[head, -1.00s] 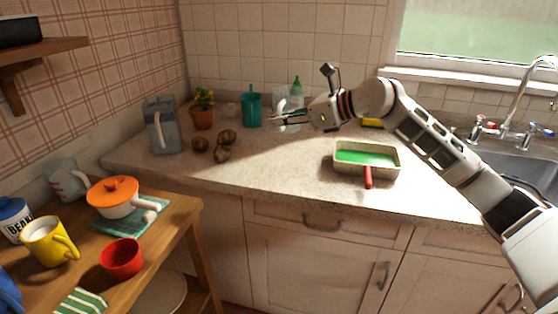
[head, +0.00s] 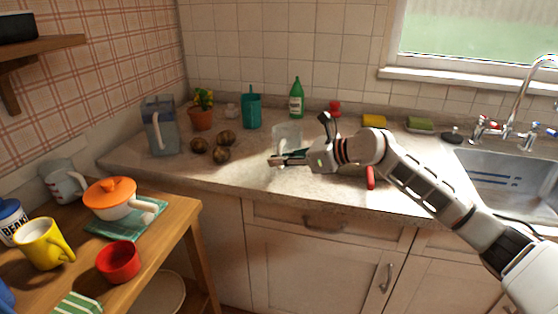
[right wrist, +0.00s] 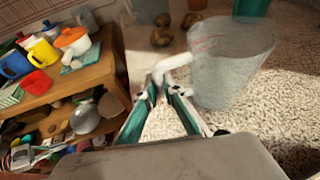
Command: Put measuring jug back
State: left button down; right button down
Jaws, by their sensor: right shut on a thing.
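The measuring jug (head: 287,134) is a clear, see-through cup with a white handle. It is over the front middle of the counter and partly hidden by my right gripper (head: 272,160). In the right wrist view the jug (right wrist: 235,60) shows faint red marks and looks roughly upright. My right gripper (right wrist: 165,88) is shut on its white handle (right wrist: 172,66). I cannot tell whether its base touches the counter. A similar clear jug (head: 65,183) with a white handle stands on the wooden side table (head: 178,222).
Left on the counter (head: 240,175) are a grey pitcher (head: 160,128), a potted plant (head: 201,117) and brown round items (head: 221,154). Behind are a teal container (head: 251,110) and green bottle (head: 296,100). A red handle (head: 370,177) shows below my arm. The sink (head: 500,175) is right.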

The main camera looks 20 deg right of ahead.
pick_arm(q)
jog(key=shift+s, duration=0.1)
pick_arm(e)
jog(key=shift+r, duration=0.1)
pick_arm(q)
jog(key=shift+s+f, duration=0.25)
pick_arm(e)
jog(key=c, duration=2.2)
grip_release()
jog(key=shift+f, duration=0.25)
jog(key=shift+o, duration=0.2)
jog(key=shift+r, duration=0.1)
